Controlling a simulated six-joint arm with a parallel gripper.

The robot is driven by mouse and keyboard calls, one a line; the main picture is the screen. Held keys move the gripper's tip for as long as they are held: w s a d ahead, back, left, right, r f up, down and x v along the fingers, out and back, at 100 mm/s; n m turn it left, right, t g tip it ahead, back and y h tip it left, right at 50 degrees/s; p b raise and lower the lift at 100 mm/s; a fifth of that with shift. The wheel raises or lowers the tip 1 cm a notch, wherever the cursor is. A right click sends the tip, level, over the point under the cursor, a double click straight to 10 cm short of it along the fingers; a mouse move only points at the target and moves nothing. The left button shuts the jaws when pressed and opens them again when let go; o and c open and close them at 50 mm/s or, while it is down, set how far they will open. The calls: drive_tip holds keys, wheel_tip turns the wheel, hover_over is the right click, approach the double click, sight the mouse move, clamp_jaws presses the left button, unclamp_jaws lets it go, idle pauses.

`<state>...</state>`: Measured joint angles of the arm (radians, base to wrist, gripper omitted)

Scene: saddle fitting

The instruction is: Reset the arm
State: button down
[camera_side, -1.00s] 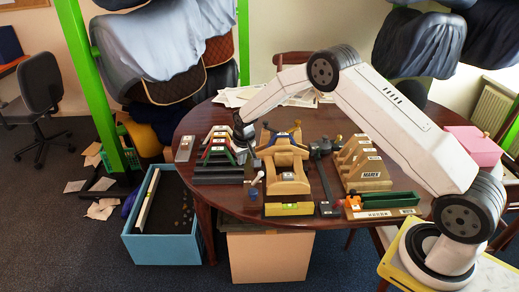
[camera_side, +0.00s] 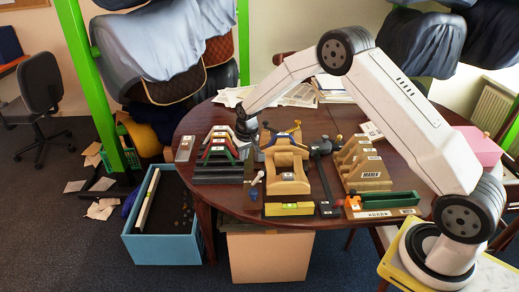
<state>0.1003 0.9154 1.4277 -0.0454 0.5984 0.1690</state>
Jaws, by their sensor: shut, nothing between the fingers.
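My gripper (camera_side: 246,131) is at the back left of the round wooden table (camera_side: 232,206). It is shut and empty, small and dark in this view. It hangs just above and behind the gap between the stepped block rack (camera_side: 218,160) with dark, red and green parts and the wooden saddle stand (camera_side: 287,180). I cannot tell whether it touches anything there.
A wooden slotted rack (camera_side: 362,165) stands right of the saddle stand, with a green bar (camera_side: 390,198) in front. A dark long-handled tool (camera_side: 324,170) lies between. Papers (camera_side: 298,95) lie at the back. A blue bin (camera_side: 163,247) stands on the floor at left.

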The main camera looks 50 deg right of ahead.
drive_tip(key=s+a+r+n, duration=0.1)
drive_tip(key=s+a+r, duration=0.1)
drive_tip(key=s, duration=0.7)
drive_tip(key=s+a+r, duration=0.2)
drive_tip(key=s+r, duration=0.2)
drive_tip(key=s, duration=0.6)
drive_tip(key=s+a+r+n, duration=0.1)
drive_tip(key=s+a+r, duration=0.1)
drive_tip(key=s, duration=0.7)
drive_tip(key=shift+s+r+n+y, duration=0.25)
drive_tip(key=shift+r+n+y, duration=0.05)
drive_tip(key=shift+r, duration=0.45)
